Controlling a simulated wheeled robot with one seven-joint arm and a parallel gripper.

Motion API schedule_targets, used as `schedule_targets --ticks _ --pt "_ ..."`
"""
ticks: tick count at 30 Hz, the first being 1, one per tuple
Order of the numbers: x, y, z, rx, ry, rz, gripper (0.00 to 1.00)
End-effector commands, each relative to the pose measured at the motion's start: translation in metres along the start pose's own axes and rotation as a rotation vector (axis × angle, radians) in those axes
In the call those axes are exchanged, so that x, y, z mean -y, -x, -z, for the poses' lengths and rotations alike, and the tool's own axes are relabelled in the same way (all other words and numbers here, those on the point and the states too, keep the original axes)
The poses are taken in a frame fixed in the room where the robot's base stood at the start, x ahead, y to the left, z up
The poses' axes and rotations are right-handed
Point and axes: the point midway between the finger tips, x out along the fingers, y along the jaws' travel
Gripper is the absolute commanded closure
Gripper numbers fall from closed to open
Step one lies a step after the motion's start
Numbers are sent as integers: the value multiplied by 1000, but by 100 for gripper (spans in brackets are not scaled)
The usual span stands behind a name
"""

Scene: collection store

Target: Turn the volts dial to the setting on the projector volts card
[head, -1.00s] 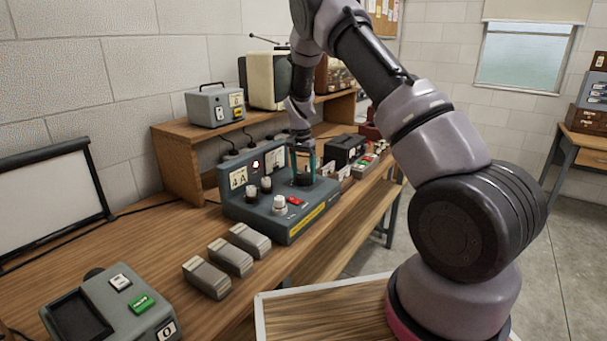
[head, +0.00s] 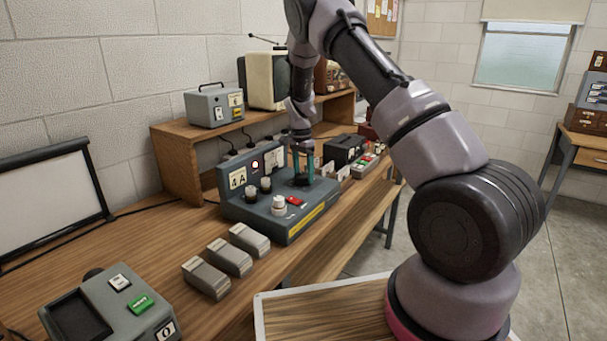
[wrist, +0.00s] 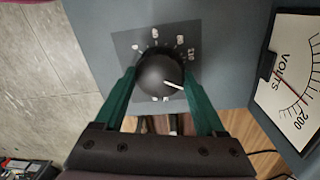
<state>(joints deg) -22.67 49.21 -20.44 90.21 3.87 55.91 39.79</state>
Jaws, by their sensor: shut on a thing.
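The volts dial (wrist: 160,77) is a round black knob with a white pointer line, on a dark plate with small white marks. In the wrist view its pointer aims right and slightly down. My gripper (wrist: 160,80) is shut on the dial, with one teal finger on each side. In the head view my gripper (head: 303,168) reaches down onto the grey console (head: 265,215), and its fingers partly hide the dial. The volts meter (wrist: 292,75) is at the right of the wrist view, with a red needle and 200 near its lower end. I cannot identify the projector volts card.
A white knob (head: 279,205) and a red switch (head: 295,201) are on the console near my gripper. Grey blocks (head: 229,257) lie in front. A wooden shelf (head: 178,165) stands behind, and a dark box (head: 343,149) stands beyond the console.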

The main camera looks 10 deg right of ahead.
Motion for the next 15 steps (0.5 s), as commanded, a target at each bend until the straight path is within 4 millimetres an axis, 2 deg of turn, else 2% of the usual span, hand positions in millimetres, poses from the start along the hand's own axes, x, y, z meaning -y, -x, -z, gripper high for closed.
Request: schedule_targets --ticks 3,4,6,15 --pt "0 0 0 -1 1 1 83" --pt "0 0 0 -1 1 1 20" --pt "0 0 0 -1 1 1 0" --pt "0 5 0 0 1 1 0"
